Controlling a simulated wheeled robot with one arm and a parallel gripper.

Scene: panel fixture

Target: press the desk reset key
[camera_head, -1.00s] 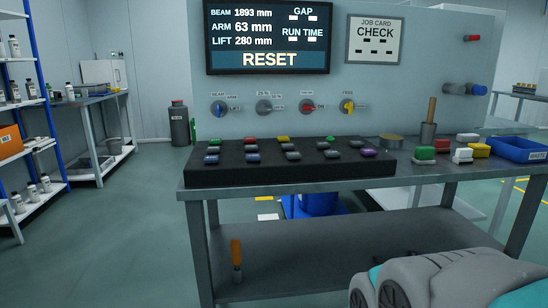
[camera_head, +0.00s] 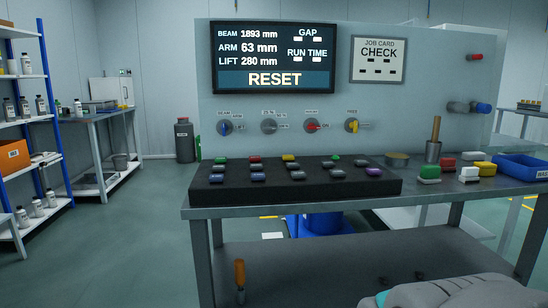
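A black desk key pad (camera_head: 300,190) lies on the front of a grey metal desk (camera_head: 420,200). It carries rows of small caps, including a green key (camera_head: 220,160), a red key (camera_head: 254,159), a yellow key (camera_head: 289,158), a second green key (camera_head: 333,157) and a purple key (camera_head: 374,172). Others are blue or dark grey. Any lettering on them is too small to read, so I cannot tell which is the reset key. The wall screen (camera_head: 273,57) shows RESET in large letters. My gripper is not in view; nothing covers the pad.
Rotary knobs (camera_head: 225,127) and a job card (camera_head: 379,60) are on the panel behind. Floor at left is clear.

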